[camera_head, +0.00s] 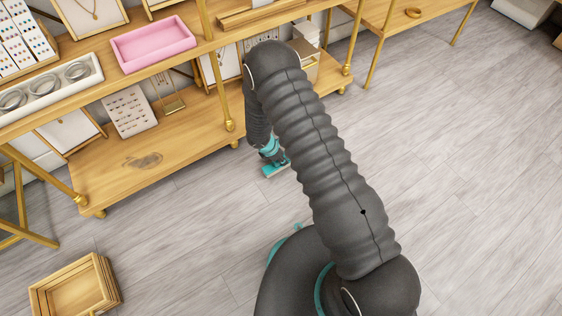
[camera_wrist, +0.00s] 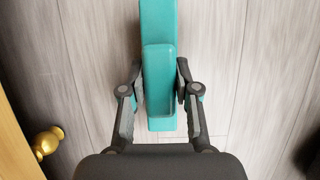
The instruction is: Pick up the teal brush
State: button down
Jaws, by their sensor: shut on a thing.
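The teal brush (camera_wrist: 158,28) is between the fingers of my gripper (camera_wrist: 160,92) in the wrist view. Its long teal body runs up out of the top of that view, and a raised teal part sits nearer the palm. Both dark fingers are shut on its sides. In the head view, a small part of the teal brush (camera_head: 273,171) shows low beside the shelf unit. My arm hides most of my gripper there. I cannot tell whether the brush touches the floor.
A wooden shelf unit (camera_head: 150,165) with brass legs stands just left of my gripper. A brass foot (camera_wrist: 46,142) shows close by in the wrist view. A pink tray (camera_head: 152,44) is on its top. A wooden crate (camera_head: 75,290) sits lower left. The grey floor (camera_head: 460,150) is clear at right.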

jog(key=shift+r, duration=0.15)
notch_tip(320, 180, up, 4)
jog(key=shift+r+p, duration=0.15)
jog(key=shift+p, duration=0.3)
jog(key=s+d+r+b, duration=0.1)
jog(key=s+d+r, duration=0.5)
jog(key=d, duration=0.4)
jog(key=shift+s+r+b, duration=0.15)
jog(key=shift+r+b, duration=0.1)
jog(key=shift+b, duration=0.1)
